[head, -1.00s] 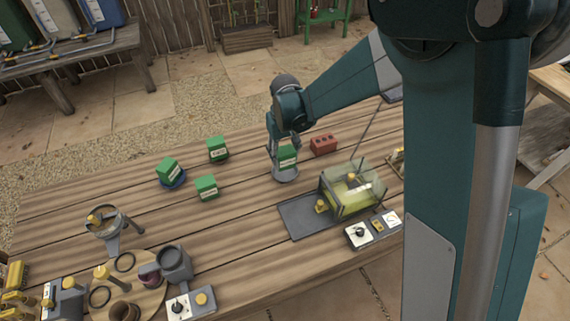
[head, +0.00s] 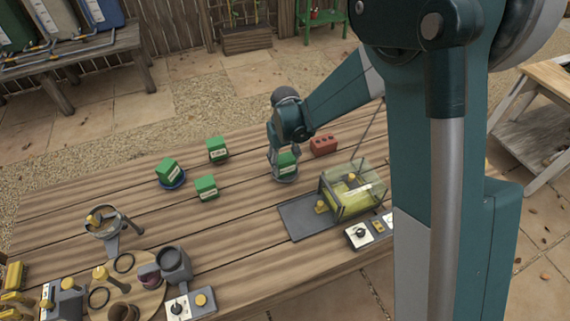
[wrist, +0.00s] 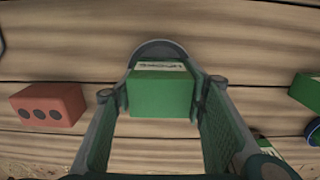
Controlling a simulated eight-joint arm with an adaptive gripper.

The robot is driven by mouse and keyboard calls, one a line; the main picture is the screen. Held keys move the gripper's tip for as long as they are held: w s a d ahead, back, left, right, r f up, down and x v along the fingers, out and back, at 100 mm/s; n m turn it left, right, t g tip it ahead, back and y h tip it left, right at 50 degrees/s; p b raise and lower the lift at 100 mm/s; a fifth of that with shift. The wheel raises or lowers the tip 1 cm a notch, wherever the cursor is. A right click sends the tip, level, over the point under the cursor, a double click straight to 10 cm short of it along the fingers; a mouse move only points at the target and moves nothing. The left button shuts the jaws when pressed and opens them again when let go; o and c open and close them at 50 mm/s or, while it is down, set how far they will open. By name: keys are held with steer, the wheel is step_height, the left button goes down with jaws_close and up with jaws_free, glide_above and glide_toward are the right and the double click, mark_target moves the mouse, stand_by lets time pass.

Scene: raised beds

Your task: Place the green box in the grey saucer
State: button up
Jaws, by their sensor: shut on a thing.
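A green box (head: 287,161) with a white label is held between the fingers of my gripper (head: 284,158), towards the back right of the wooden table. In the wrist view the same box (wrist: 160,92) fills the gap between the two fingers (wrist: 160,100). The grey saucer (head: 285,179) lies directly under the box. Its rim (wrist: 160,47) curves out beyond the box in the wrist view, and the rest is hidden by the box. The box is upright, at or just above the saucer; I cannot tell whether it touches.
More green boxes (head: 217,149) (head: 205,187) stand to the left, one (head: 168,168) on a blue saucer (head: 173,184). A red brick (head: 323,144) is close by on the right. A glass-sided case (head: 352,188) and dark tray (head: 302,217) stand in front right.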

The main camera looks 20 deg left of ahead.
steer(key=shift+f, duration=0.25)
steer(key=o, duration=0.9)
steer(key=shift+r, duration=0.2)
step_height(320, 180, up, 12)
steer(key=shift+r+p, duration=0.1)
steer(key=shift+p, duration=0.45)
stand_by(0.6)
